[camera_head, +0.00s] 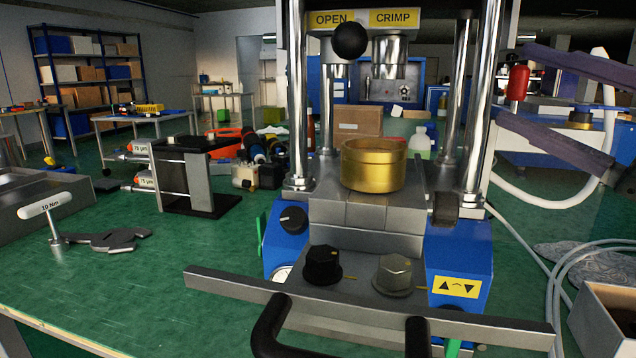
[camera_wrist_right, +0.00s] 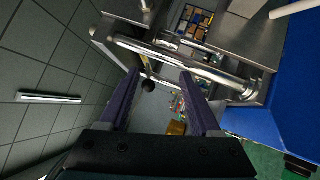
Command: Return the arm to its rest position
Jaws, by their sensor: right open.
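My right gripper (camera_head: 514,85) comes in from the right edge in the head view, its two dark purple fingers spread beside the press's right column. Its fingers also show in the wrist view (camera_wrist_right: 160,72), apart with nothing held between them. The crimping press (camera_head: 365,212) stands upright in the middle of the bench, with OPEN and CRIMP labels on top. A black ball knob (camera_head: 350,40) sits under the OPEN label. A brass ring-shaped part (camera_head: 373,166) rests on the press's block, below the ram. My left gripper is not in view.
A white hose (camera_head: 545,203) loops below my right gripper. A cardboard box (camera_head: 606,325) stands at the lower right. Shiny press columns (camera_wrist_right: 185,66) are close in the wrist view.

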